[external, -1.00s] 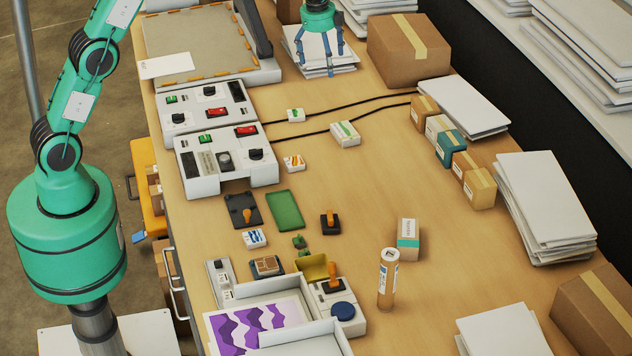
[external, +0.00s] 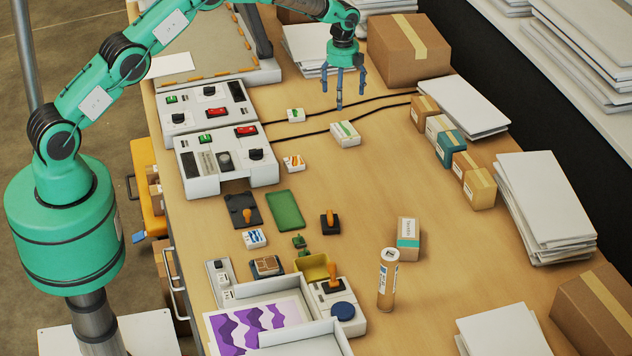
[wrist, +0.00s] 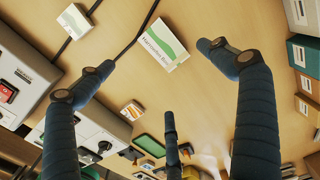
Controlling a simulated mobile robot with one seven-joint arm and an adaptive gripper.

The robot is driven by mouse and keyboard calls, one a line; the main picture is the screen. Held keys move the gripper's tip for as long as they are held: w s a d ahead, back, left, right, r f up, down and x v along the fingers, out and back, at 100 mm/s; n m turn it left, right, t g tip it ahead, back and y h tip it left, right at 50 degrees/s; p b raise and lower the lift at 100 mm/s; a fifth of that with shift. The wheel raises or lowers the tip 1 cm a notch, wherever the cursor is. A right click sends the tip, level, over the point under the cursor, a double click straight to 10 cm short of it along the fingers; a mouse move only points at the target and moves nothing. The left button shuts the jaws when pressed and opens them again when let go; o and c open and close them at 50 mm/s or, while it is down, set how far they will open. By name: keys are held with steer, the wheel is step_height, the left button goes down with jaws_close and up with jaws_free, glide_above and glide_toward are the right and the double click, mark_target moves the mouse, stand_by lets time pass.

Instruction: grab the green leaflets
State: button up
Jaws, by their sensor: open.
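A stack of white leaflets with a green wave (external: 345,134) lies on the table near the black cables. It also shows in the wrist view (wrist: 160,46), lettered on its face, ahead of my fingers. A smaller white stack with a green mark (external: 296,115) lies to its left, also in the wrist view (wrist: 74,21). My gripper (external: 341,92) is open and empty, its fingers pointing down above the table, just behind the larger stack in the external view. In the wrist view my gripper's fingers (wrist: 158,75) are spread wide and touch nothing.
Two control boxes (external: 222,158) stand at the left. A large cardboard box (external: 408,50) stands behind, and several small boxes (external: 447,142) line the right. A small orange-marked stack (external: 294,162) lies nearer the front. The table right of the larger leaflets is mostly clear.

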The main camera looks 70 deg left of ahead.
steer(key=shift+f, duration=0.2)
glide_above(341, 131)
steer(key=shift+w+a+f+p, duration=0.1)
steer(key=shift+f+p, duration=0.25)
steer(key=shift+f, duration=3.9)
steer(key=shift+f+p, duration=0.4)
steer(key=shift+f, duration=2.2)
steer(key=c, duration=1.4)
